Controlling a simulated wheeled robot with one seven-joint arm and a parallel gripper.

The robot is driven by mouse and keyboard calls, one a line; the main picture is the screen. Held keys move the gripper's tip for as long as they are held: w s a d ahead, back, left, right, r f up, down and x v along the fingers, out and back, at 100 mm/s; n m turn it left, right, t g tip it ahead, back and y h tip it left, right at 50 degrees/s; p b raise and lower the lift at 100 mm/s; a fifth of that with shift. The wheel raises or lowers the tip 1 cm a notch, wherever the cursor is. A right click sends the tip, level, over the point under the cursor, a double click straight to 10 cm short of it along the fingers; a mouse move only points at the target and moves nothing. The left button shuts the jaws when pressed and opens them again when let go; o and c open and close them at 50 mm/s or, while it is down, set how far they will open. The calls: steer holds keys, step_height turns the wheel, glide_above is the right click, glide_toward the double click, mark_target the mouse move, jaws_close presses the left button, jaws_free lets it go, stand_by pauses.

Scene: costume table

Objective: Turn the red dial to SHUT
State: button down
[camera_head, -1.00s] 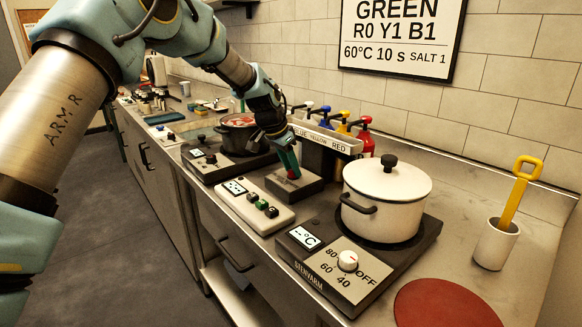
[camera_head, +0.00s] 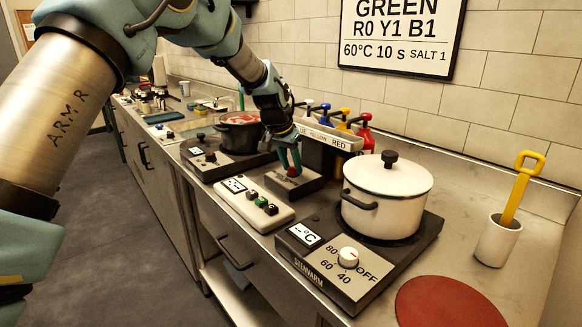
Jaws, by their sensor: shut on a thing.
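The small red dial (camera_head: 292,172) sits on top of a dark grey box at the foot of the pump dispensers, in the middle of the counter. My gripper (camera_head: 289,168) points down over it, its teal fingers on either side of the dial and shut on it. The fingers cover part of the dial. Markings on the box (camera_head: 276,181) are too small to read, so I cannot tell which way the dial points.
A white lidded pot (camera_head: 385,205) stands on a hotplate (camera_head: 322,272) just right of the box. A white button panel (camera_head: 238,200) lies in front. A dark pot (camera_head: 240,137) stands behind left. The labelled dispenser rail (camera_head: 326,137) is close behind my gripper.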

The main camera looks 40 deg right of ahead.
steer(key=n+t, duration=0.1)
steer(key=n, duration=0.4)
steer(key=shift+s+d+t+y, duration=0.1)
steer(key=shift+s+t+y, duration=0.1)
steer(key=shift+t+y, duration=0.2)
steer(key=shift+n, duration=0.3)
steer(key=c, duration=0.5)
jaws_free()
steer(key=shift+r, duration=0.1)
steer(key=b+v, duration=0.3)
steer(key=v, duration=0.7)
steer(key=shift+s+r, duration=0.15)
steer(key=shift+r, duration=0.1)
